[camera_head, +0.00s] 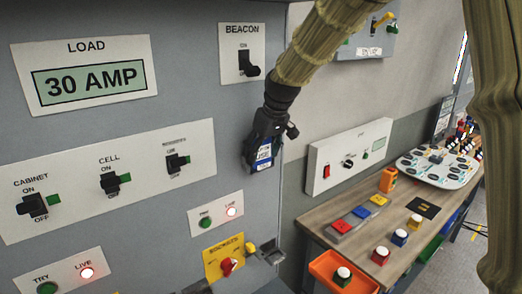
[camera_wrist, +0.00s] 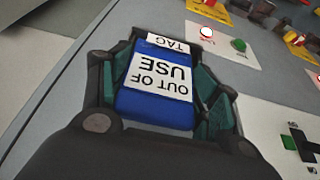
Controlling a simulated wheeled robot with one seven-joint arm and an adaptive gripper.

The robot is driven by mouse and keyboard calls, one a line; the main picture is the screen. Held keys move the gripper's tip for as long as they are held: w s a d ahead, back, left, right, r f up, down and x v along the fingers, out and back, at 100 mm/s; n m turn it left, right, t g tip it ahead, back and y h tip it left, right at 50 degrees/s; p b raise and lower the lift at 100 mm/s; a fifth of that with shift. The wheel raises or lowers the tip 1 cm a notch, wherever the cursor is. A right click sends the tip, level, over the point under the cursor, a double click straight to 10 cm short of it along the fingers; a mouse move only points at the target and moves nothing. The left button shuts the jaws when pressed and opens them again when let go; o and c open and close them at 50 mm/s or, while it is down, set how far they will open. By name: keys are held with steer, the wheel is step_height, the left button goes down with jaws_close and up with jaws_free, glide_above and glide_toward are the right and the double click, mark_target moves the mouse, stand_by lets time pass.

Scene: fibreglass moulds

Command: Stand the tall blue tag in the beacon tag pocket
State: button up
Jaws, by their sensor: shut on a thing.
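My gripper (camera_head: 262,150) is shut on the blue tag (camera_head: 263,160), in front of the grey cabinet near its right edge. In the wrist view the blue tag (camera_wrist: 154,112) sits between both fingers of the gripper (camera_wrist: 160,88). Its white label reads OUT OF USE TAG, upside down in that view. The BEACON plate (camera_head: 242,40) with its black switch (camera_head: 249,66) is above and left of my gripper. The lever points down, away from the ON mark. I cannot make out a beacon tag pocket; my arm and gripper cover part of the cabinet there.
The cabinet carries a switch plate (camera_head: 110,185), a plate with lamps (camera_head: 216,212) and a yellow plate with a red knob (camera_head: 226,262). Dark holders (camera_head: 268,256) project at the lower right. A wooden bench (camera_head: 400,245) with coloured blocks and buttons stands to the right.

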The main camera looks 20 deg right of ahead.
steer(key=shift+f, duration=0.15)
steer(key=o, duration=0.9)
steer(key=shift+c, duration=0.2)
steer(key=shift+r, duration=0.25)
steer(key=b+v, duration=0.5)
steer(key=v, duration=0.7)
steer(key=shift+b, duration=0.4)
steer(key=shift+w, duration=0.1)
steer(key=shift+f, duration=0.1)
